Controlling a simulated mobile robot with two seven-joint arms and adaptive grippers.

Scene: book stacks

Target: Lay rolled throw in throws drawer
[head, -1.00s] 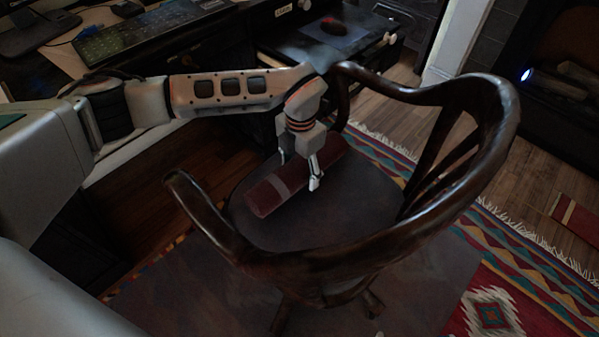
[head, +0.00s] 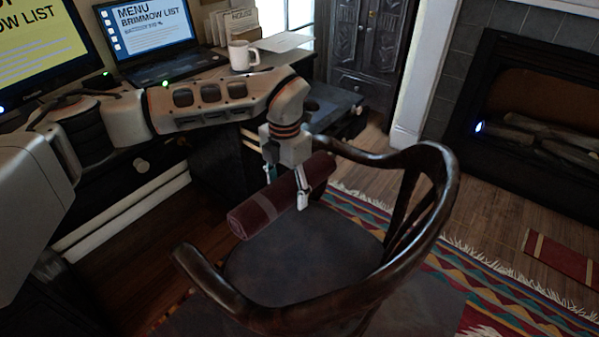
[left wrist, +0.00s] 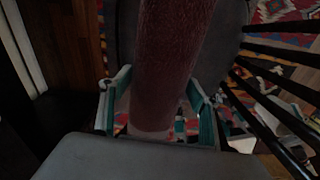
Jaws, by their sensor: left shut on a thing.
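The rolled throw (head: 258,212) is a dark red roll with a paler band near its front end. My left gripper (head: 287,188) is shut around the roll and holds it tilted, above the seat of a dark wooden chair (head: 290,255). In the left wrist view the roll (left wrist: 170,55) runs between the two fingers (left wrist: 160,110). A dark desk unit with a light-edged, drawer-like part (head: 252,143) shows behind the wrist; my arm hides much of it, and I cannot tell which drawer is the throws drawer. My right gripper is not in view.
The chair's curved back and arms (head: 445,190) surround the roll on the right and front. The desk holds a laptop (head: 155,40), a monitor (head: 40,50) and a white mug (head: 243,55). A patterned rug (head: 480,275) and a fireplace (head: 535,110) lie right.

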